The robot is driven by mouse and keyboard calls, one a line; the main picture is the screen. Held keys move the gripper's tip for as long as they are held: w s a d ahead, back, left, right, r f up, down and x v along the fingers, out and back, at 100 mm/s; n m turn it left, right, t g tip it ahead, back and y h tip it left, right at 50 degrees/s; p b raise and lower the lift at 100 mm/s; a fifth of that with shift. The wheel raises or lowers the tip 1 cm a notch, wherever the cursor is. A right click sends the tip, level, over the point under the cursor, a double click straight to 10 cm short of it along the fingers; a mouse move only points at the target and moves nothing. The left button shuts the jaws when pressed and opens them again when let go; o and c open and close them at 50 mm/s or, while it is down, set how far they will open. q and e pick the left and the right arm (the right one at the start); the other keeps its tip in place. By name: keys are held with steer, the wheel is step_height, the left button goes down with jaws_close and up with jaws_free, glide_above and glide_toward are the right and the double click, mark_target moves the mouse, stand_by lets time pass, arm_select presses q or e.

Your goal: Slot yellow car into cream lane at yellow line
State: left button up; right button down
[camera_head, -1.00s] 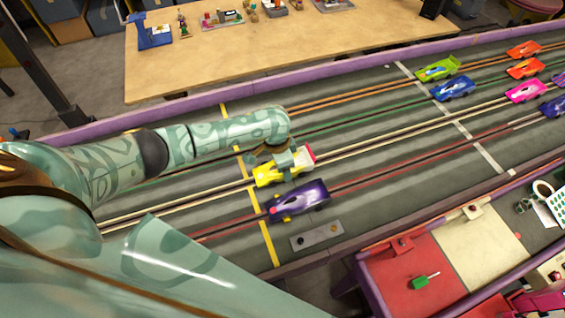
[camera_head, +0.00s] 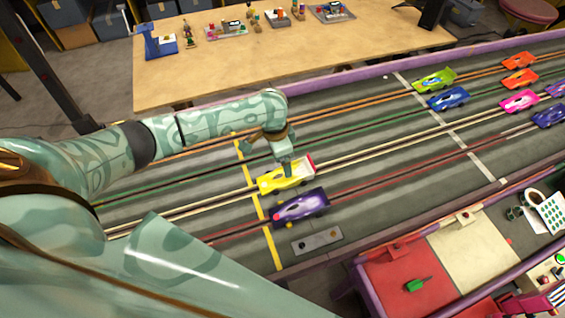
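The yellow car (camera_head: 284,181), with a white and red rear end, sits on the cream lane (camera_head: 350,152). Its nose points left and is at or just right of the yellow line (camera_head: 266,232); whether its pin is in the slot is hidden. My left gripper (camera_head: 267,158) is above the car's far side. Its fingers look spread, one reaching down at the car's middle and the other off to the left, over the track. I cannot tell whether the near finger touches the car. My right gripper is not in view.
A purple car (camera_head: 302,207) stands close on the near side, on the red lane. A grey plate (camera_head: 317,240) lies in front of it. Several other cars, including a green one (camera_head: 435,80), stand beyond the white line. A wooden table (camera_head: 290,60) is behind the track.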

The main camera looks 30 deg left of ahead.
arm_select(q)
step_height(320, 180, up, 6)
steer(key=p, duration=0.1)
steer(key=shift+s+a+p, duration=0.25)
steer(key=shift+s+p, duration=0.05)
steer(key=shift+p, duration=0.05)
steer(key=shift+f, duration=0.1)
